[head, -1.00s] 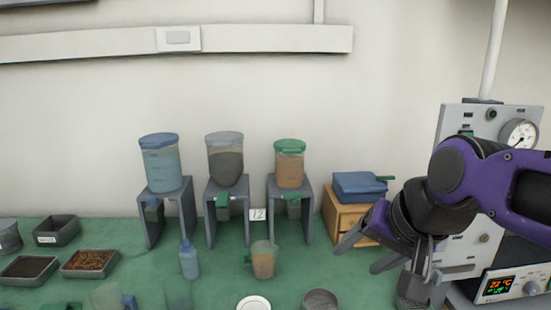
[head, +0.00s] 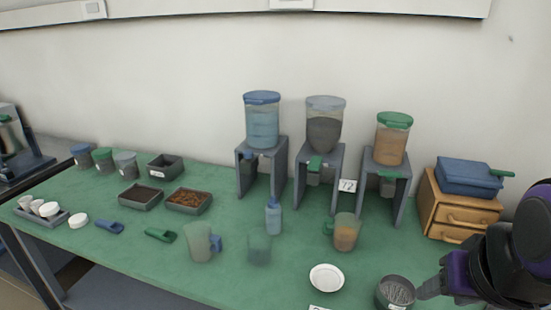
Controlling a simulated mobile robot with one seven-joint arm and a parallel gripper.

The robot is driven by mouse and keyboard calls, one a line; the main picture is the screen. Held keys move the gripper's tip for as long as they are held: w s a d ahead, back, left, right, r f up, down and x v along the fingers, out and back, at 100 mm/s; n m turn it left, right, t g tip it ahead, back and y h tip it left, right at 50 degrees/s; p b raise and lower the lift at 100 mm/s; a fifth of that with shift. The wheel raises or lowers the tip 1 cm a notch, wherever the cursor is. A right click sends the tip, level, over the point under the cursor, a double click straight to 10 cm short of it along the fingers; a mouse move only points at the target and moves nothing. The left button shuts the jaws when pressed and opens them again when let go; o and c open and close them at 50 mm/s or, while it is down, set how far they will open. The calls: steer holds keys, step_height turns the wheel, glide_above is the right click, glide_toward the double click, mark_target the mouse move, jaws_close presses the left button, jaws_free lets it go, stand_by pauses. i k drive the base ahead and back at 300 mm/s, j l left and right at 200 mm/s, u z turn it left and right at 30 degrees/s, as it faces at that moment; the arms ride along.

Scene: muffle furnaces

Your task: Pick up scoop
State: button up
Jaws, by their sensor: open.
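A blue scoop (head: 110,227) lies on the green bench top at the left. A green scoop (head: 160,235) lies to its right, in front of two dark trays. Both scoops lie apart from other things. My gripper (head: 432,290) is at the lower right, far from both scoops, close to a grey round mesh-like container (head: 396,291). It is open; one finger shows, and the rest is partly cut off by the frame edge. I see nothing held in it.
Trays (head: 140,197) (head: 188,201), a jug (head: 199,242), a faint beaker (head: 259,249), a bottle (head: 273,217), an orange-filled jug (head: 346,233) and a white dish (head: 327,278) stand on the bench. Dispensers (head: 262,121) stand behind; a wooden drawer unit (head: 450,214) is at right.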

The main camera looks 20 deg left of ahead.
mark_target(116, 227)
steer(key=k+l+u, duration=0.1)
steer(key=u, duration=0.25)
steer(key=k+u, duration=0.1)
steer(key=u, duration=0.2)
steer(key=k+u, duration=0.1)
steer(key=u, duration=0.25)
steer(key=i+j+u, duration=0.1)
steer(key=u, duration=0.35)
steer(key=i+u, duration=0.2)
steer(key=u, duration=0.25)
steer(key=j+z, duration=0.15)
steer(key=z, duration=0.25)
steer(key=l+z, duration=0.1)
steer(key=z, duration=1.65)
steer(key=k+u, duration=0.1)
steer(key=u, duration=0.9)
steer(key=i+u, duration=0.1)
steer(key=u, duration=0.9)
